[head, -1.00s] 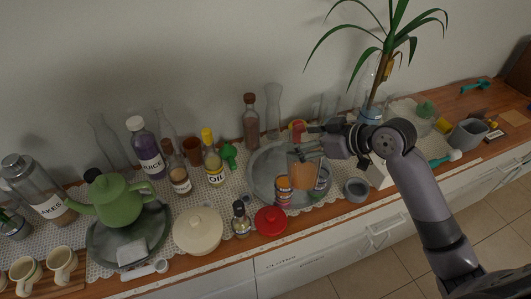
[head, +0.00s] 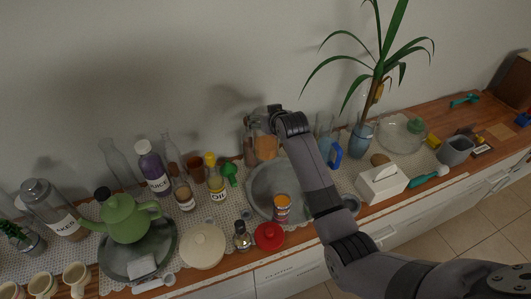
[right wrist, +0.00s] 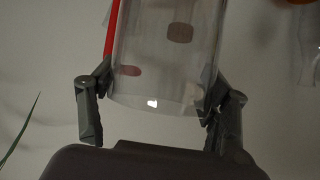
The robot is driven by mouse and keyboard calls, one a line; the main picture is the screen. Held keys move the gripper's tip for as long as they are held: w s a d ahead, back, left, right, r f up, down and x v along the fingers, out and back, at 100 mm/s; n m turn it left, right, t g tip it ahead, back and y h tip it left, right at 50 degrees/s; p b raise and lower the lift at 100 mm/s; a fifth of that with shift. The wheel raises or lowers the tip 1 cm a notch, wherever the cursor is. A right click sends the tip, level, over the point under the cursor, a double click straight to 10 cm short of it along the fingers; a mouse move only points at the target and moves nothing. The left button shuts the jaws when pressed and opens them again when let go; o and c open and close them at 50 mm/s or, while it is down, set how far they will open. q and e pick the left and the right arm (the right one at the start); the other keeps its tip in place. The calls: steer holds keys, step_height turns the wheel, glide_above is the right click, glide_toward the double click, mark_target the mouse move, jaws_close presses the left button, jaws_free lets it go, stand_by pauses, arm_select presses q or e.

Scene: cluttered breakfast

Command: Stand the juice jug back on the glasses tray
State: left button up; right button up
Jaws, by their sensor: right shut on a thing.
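The juice jug (head: 262,148) is a clear vessel with orange contents, and in the right wrist view its clear wall (right wrist: 165,60) shows between the two fingers, with a red strip at its left. My right gripper (head: 279,122) is shut on the jug and holds it up near the back edge of the round grey tray (head: 262,192). I cannot tell whether the jug's base touches anything. My right arm covers the tray's right side. My left gripper is not in view.
A green funnel (head: 229,172) and an oil bottle (head: 215,178) stand left of the tray. The tray's middle looks bare.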

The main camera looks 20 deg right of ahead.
mark_target(265, 150)
step_height(265, 150, down, 9)
steer(key=shift+w+f+p, duration=0.1)
steer(key=shift+p, duration=0.65)
steer(key=shift+f, duration=2.45)
steer(key=shift+f, duration=0.15)
steer(key=o, duration=1.9)
steer(key=shift+o, duration=0.2)
